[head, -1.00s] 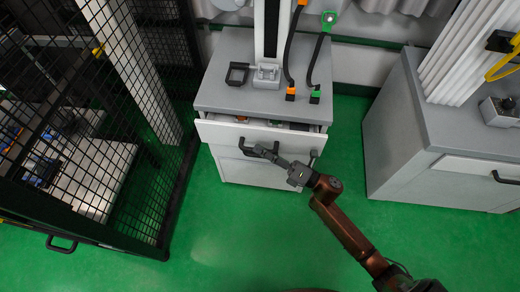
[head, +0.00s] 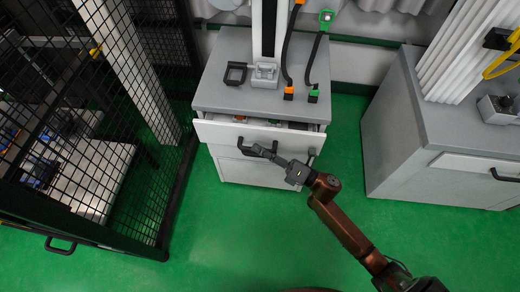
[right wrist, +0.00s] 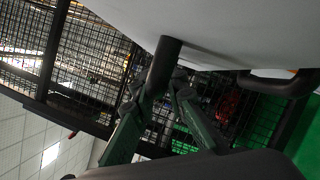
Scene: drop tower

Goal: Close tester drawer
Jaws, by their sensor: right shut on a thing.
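The tester drawer (head: 225,131) is the upper drawer of a grey-topped white cabinet. It stands partly open, with a narrow strip of its inside and some small items showing behind its front. My right gripper (head: 257,151) is at the left part of the drawer front. It is shut on a black drawer handle (head: 242,144). In the right wrist view, the fingers (right wrist: 160,95) close around a dark bar (right wrist: 165,62) beside the pale drawer front (right wrist: 215,25). A second black handle (right wrist: 275,85) shows to the right. My left gripper is not in view.
The cabinet top (head: 215,90) carries a tester column, a black frame and cables with orange and green ends. A black mesh fence (head: 90,130) stands at left. Another grey cabinet (head: 410,150) is at right. Green floor is clear in front.

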